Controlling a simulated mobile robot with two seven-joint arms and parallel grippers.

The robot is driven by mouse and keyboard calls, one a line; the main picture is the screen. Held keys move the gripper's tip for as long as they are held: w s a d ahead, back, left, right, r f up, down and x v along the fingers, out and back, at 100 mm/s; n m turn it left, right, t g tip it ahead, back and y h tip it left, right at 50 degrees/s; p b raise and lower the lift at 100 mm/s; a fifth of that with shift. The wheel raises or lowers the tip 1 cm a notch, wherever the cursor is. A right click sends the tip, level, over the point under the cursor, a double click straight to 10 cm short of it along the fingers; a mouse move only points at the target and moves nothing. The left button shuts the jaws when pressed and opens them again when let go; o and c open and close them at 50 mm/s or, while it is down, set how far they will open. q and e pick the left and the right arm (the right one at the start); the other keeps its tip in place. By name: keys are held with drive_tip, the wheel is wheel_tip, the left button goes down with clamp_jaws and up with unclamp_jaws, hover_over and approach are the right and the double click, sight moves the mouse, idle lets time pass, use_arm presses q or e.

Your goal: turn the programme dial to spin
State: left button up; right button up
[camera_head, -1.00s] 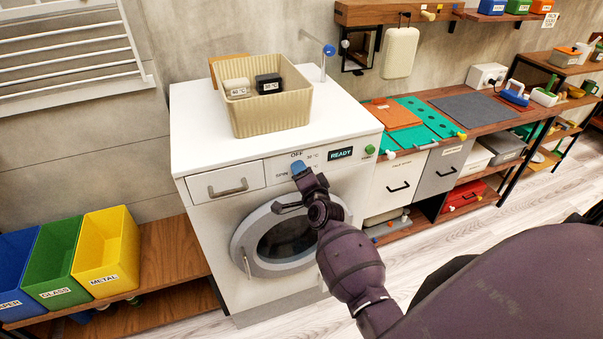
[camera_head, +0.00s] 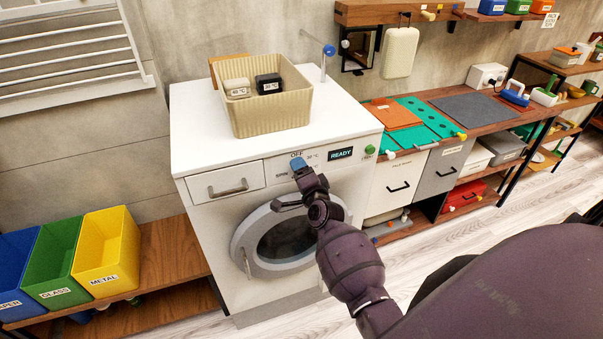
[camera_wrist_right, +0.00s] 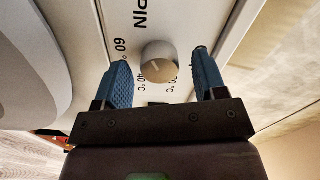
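The programme dial (camera_wrist_right: 159,62) is a pale round knob on the washing machine's front panel. The wrist view shows it between my right gripper's two blue fingers, with a gap at each side. Printed labels around it include part of SPIN, 60°, 40 °C and a partly hidden one. A short line shows on its face; what it points to is unclear. My right gripper (camera_head: 297,165) is open at the panel of the washing machine (camera_head: 205,170), just below OFF, and hides the dial in the head view. My left gripper is not in view.
The display (camera_head: 340,153) reads READY, with a green button (camera_head: 369,151) to its right. A drawer (camera_head: 224,184) is left of the dial and the round door (camera_head: 250,222) below. A beige basket (camera_head: 265,118) with two labelled blocks stands on top. Coloured bins stand at left.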

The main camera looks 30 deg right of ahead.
drive_tip(key=b+v, duration=0.1)
drive_tip(key=v, duration=0.9)
drive_tip(key=shift+s, duration=0.4)
idle(0.4)
drive_tip(key=s+a+f+n+g+y+b, duration=0.1)
drive_tip(key=s+a+f+n+g+y, duration=0.1)
drive_tip(key=s+f+n, duration=0.5)
drive_tip(key=s+a+f+n+g+y+b, duration=0.1)
drive_tip(key=s+a+f+n, duration=0.4)
drive_tip(key=s+n, duration=0.6)
wheel_tip(320, 180, down, 3)
drive_tip(key=s+g+y, duration=0.1)
drive_tip(key=g, duration=0.1)
drive_tip(key=shift+a+g, duration=0.4)
drive_tip(key=shift+r, duration=0.1)
drive_tip(key=shift+c, duration=0.3)
